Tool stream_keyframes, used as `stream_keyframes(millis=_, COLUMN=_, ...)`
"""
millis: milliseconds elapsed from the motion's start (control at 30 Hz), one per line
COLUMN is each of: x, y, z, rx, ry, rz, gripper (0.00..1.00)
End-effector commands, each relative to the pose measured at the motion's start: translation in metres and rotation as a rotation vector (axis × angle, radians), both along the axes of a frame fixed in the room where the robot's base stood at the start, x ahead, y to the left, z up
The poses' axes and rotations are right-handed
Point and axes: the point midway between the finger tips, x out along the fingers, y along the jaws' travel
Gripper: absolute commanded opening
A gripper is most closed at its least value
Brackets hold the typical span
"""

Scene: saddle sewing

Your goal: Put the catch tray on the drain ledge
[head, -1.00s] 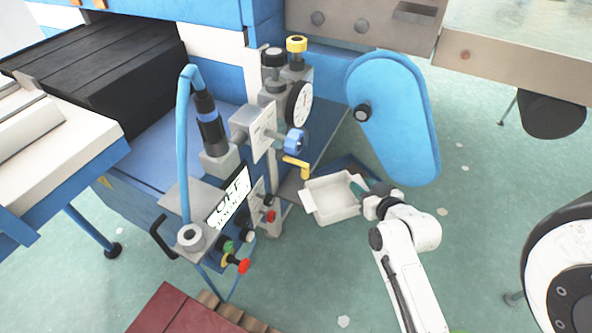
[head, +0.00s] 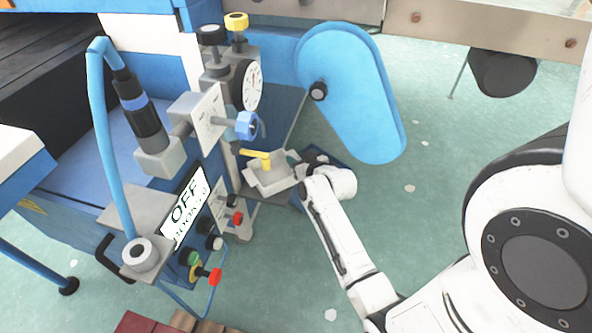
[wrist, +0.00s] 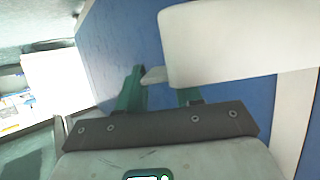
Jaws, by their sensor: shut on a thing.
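The catch tray (head: 268,180) is a pale, shallow box below the yellow lever on the blue machine's side. My gripper (head: 300,168) is at its right side, shut on it. In the wrist view, the green fingers of my gripper (wrist: 160,92) have a small pale tab of the tray between them. A broad white tray wall (wrist: 240,45) fills the upper right there. The drain ledge cannot be made out clearly; the tray covers the place under the lever. Whether the tray rests on anything cannot be told.
The yellow lever (head: 256,154) is close above the tray. A control panel with a screen (head: 187,207) and coloured knobs stands to the left. A blue rounded guard (head: 350,90) hangs above right. A dark blue plate (head: 330,162) lies behind my gripper. Open green floor is at right.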

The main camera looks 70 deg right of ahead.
Motion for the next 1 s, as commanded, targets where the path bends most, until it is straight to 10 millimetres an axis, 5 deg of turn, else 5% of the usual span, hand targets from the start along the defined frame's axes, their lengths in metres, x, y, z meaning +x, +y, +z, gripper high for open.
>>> stream_keyframes(millis=333, x=0.007, y=-0.005, z=-0.038, rx=0.001, ry=-0.001, rz=0.001, gripper=0.00)
stream_keyframes(millis=667, x=0.007, y=-0.005, z=-0.041, rx=-0.001, ry=-0.001, rz=0.000, gripper=0.00)
stream_keyframes(millis=700, x=0.007, y=-0.005, z=-0.041, rx=0.000, ry=0.000, rz=0.001, gripper=0.39)
stream_keyframes(millis=1000, x=0.007, y=-0.005, z=-0.040, rx=0.000, ry=0.000, rz=0.001, gripper=0.60)
